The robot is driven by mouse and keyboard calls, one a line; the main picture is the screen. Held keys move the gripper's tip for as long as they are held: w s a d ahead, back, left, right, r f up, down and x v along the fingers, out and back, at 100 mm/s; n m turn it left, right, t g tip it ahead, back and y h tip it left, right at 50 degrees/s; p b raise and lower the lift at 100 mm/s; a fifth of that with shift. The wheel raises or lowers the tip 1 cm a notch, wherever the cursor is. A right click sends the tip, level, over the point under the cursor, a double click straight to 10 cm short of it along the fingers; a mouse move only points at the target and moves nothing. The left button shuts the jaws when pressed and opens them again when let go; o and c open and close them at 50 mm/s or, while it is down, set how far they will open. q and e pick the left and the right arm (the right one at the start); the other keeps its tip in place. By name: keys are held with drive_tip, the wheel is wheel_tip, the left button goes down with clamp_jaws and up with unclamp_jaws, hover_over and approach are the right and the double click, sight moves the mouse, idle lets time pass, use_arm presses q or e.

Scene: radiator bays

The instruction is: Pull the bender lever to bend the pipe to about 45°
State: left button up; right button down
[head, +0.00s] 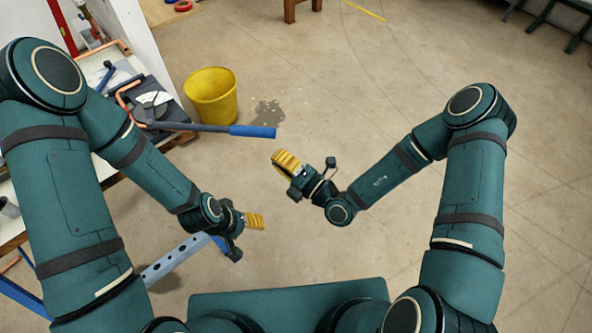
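The pipe bender (141,112) sits on the bench at the left. Its long grey lever (190,128) reaches out to the right past the bench edge and ends in a blue grip (252,131). Copper pipe (125,92) shows at the bender; its bend angle is hard to tell. My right gripper (285,162), with yellow fingers, is just below and right of the blue grip, apart from it. My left gripper (256,220) is lower, over the floor, well below the lever. Neither gripper visibly holds anything. The finger gaps are too small to make out.
A yellow bucket (212,97) stands on the floor behind the lever, beside a dark wet patch (268,113). The floor at the right is clear.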

sight(265, 134)
use_arm(q)
drive_tip(key=shift+s+f, duration=0.1)
drive_tip(key=shift+f, duration=0.05)
use_arm(e)
drive_tip(key=shift+w+a+r, duration=0.1)
drive_tip(key=shift+w+r, duration=0.1)
drive_tip(key=shift+w, duration=0.8)
drive_tip(key=shift+w+r, duration=0.2)
drive_tip(key=shift+w, duration=0.8)
drive_tip(key=shift+w, duration=0.1)
use_arm(q)
drive_tip(key=shift+r, duration=0.3)
use_arm(e)
drive_tip(key=shift+w+d, duration=0.35)
drive_tip(key=shift+w, duration=0.35)
drive_tip(key=shift+w+d, duration=0.35)
drive_tip(key=shift+w, duration=0.3)
drive_tip(key=shift+w+d, duration=0.35)
drive_tip(key=shift+w, duration=0.35)
drive_tip(key=shift+s, duration=0.1)
